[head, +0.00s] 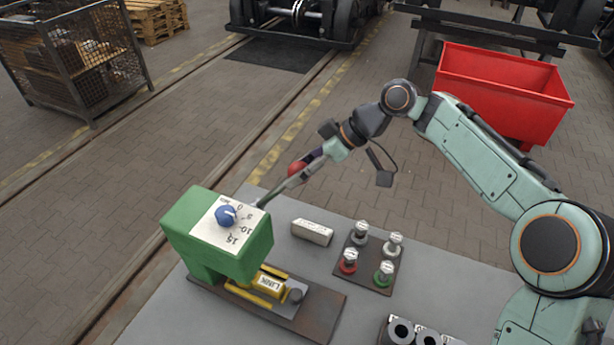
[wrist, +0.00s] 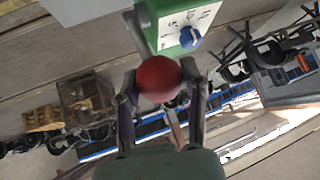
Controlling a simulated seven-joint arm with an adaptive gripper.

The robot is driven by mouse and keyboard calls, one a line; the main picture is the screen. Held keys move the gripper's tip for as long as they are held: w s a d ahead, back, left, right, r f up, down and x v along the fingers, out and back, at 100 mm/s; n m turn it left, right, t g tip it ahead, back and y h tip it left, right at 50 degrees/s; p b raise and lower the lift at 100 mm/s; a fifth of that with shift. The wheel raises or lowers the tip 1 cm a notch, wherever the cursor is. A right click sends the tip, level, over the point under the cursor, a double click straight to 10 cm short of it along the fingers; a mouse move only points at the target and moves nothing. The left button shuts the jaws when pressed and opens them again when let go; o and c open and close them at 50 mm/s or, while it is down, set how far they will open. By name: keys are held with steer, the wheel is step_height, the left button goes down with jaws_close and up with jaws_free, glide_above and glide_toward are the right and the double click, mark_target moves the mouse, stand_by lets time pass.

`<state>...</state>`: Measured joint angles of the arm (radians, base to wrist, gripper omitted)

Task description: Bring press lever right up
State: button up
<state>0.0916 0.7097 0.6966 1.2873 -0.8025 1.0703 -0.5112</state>
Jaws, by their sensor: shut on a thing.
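The green press (head: 215,243) stands on its dark base at the left of the grey table. A white dial face with a blue knob (head: 225,215) sits on its top. The metal press lever (head: 279,191) runs from the press's far side up and to the right, slanted. It ends in a red ball (head: 297,168). My gripper (head: 310,165) is at that ball, above the table. In the wrist view the red ball (wrist: 159,78) sits between the two fingers of my gripper, which is shut on it. The green press (wrist: 160,12) is just beyond.
A yellow part marked LINK (head: 268,283) lies under the press. A whitish block (head: 312,232) and a plate with several knobbed pins (head: 368,262) lie to the right. Dark rings (head: 400,331) are at the front edge. A red bin (head: 500,90) stands behind the table.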

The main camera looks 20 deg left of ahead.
steer(key=shift+a+r, duration=0.15)
steer(key=shift+a, duration=0.1)
steer(key=o, duration=1.2)
steer(key=shift+d, duration=0.15)
steer(key=v, duration=1.2)
